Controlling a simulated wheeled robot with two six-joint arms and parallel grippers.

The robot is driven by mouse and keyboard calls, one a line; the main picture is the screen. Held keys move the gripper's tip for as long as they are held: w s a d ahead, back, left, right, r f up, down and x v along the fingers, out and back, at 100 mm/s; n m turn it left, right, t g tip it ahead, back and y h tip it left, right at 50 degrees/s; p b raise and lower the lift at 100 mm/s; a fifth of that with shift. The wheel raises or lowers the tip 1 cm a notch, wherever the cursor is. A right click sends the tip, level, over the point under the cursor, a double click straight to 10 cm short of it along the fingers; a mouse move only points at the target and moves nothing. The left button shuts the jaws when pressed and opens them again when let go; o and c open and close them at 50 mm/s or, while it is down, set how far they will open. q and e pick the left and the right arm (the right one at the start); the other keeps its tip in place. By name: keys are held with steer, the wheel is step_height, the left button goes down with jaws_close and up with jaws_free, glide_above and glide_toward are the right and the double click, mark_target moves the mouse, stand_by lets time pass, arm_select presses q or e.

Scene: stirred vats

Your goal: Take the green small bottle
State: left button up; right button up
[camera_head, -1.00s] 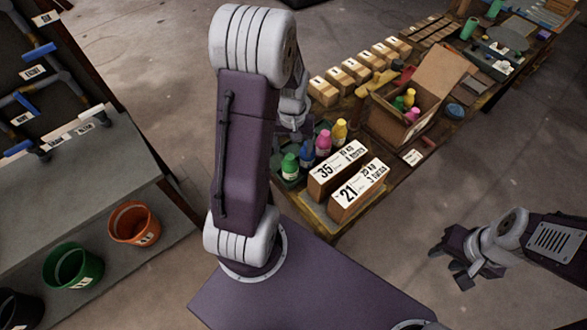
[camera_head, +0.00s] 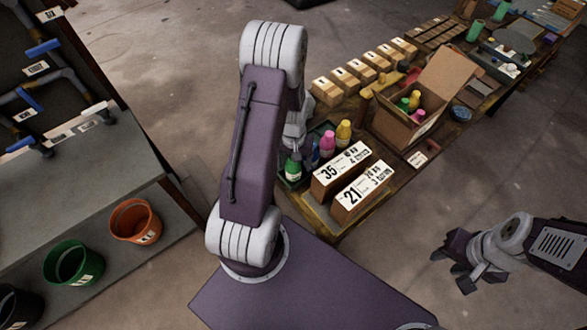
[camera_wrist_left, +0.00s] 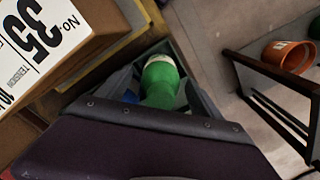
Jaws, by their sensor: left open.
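A small green bottle (camera_head: 292,168) with a pale band stands in a dark green tray on the near left of the table. The green bottle (camera_wrist_left: 160,84) also shows in the left wrist view, between the two fingers. My left gripper (camera_head: 297,140) is open and hangs just above and beside the bottle in the head view, partly hidden by my arm. I cannot tell whether the fingers touch the bottle. My right gripper (camera_head: 453,270) is off to the right over the floor, empty, its fingers apart.
A blue bottle, mostly hidden, a pink bottle (camera_head: 327,142) and a yellow bottle (camera_head: 343,131) share the tray. Boxes marked 35 (camera_head: 340,168) and 21 (camera_head: 362,193) stand close right. An open cardboard box (camera_head: 401,128) holds more bottles, one green.

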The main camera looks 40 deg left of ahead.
arm_select(q)
steer(key=c, duration=1.6)
jaws_close()
steer(key=shift+r, duration=0.15)
